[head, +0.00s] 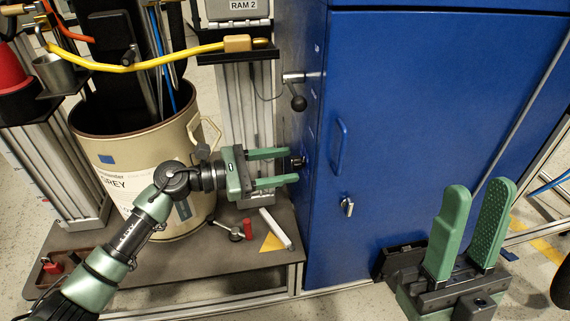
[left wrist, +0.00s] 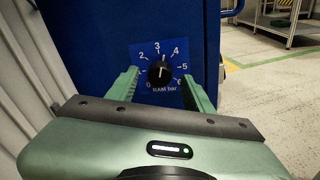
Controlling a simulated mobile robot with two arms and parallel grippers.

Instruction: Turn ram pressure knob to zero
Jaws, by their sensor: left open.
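The ram pressure knob (left wrist: 158,73) is a round black knob on a blue dial plate (left wrist: 146,52) marked 0 to 6 and "RAM bar". Its white pointer line points up, slightly right of the 3. In the head view the knob (head: 297,162) sticks out of the left side of the blue cabinet. My left gripper (head: 291,166) is open, with its green fingers on either side of the knob; I cannot tell if they touch it. It also shows in the left wrist view (left wrist: 168,86). My right gripper (head: 482,205) is open and empty in front of the cabinet.
The blue cabinet (head: 430,90) fills the middle and right. A beige drum (head: 150,150) stands at left on a grey platform (head: 180,272). A lever with a black ball (head: 298,103) sits above the knob. A yellow hose (head: 150,63) crosses the upper left.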

